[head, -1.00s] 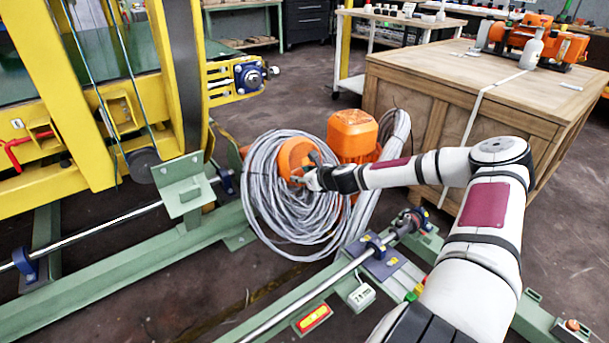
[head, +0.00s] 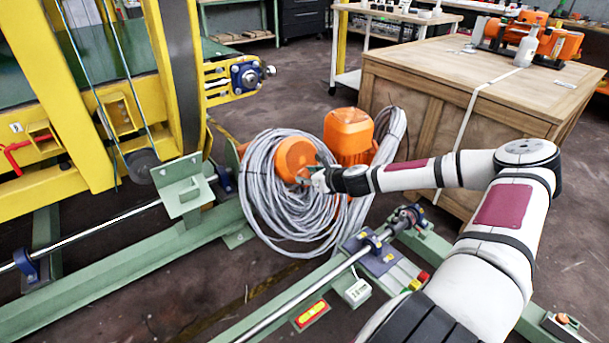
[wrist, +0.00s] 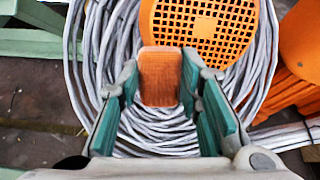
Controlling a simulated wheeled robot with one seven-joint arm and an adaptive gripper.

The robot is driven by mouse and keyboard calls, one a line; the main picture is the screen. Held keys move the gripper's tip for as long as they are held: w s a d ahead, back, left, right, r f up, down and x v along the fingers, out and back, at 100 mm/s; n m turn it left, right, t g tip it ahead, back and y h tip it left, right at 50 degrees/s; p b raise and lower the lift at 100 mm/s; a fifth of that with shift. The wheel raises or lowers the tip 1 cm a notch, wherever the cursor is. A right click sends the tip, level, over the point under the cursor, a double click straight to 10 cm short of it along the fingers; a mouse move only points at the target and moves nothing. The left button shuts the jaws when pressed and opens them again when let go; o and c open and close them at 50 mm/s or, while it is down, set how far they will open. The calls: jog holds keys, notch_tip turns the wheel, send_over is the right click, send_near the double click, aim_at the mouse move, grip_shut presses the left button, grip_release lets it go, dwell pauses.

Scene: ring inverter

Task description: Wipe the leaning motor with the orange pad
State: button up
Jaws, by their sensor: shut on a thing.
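The leaning orange motor (head: 293,157) sits tilted in a coil of grey cable, its round end facing out. In the wrist view its round, perforated cover (wrist: 208,25) fills the top middle. My gripper (head: 314,180) is at its lower right side in the head view. In the wrist view, my gripper (wrist: 160,74) is shut on the orange-brown pad (wrist: 160,78), held between its green-lined fingers. The pad overlaps the cover's lower left edge in that view; I cannot tell whether they touch. The head view barely shows the pad.
Grey cable coil (head: 268,205) surrounds the leaning motor. A second orange motor (head: 349,132) stands close behind to the right. Green rails with a steel shaft (head: 300,305) run in front. A yellow frame (head: 178,80) stands left, and a wooden crate (head: 430,85) right.

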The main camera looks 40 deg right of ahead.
jog(key=shift+p+v, duration=0.75)
jog(key=shift+v, duration=0.8)
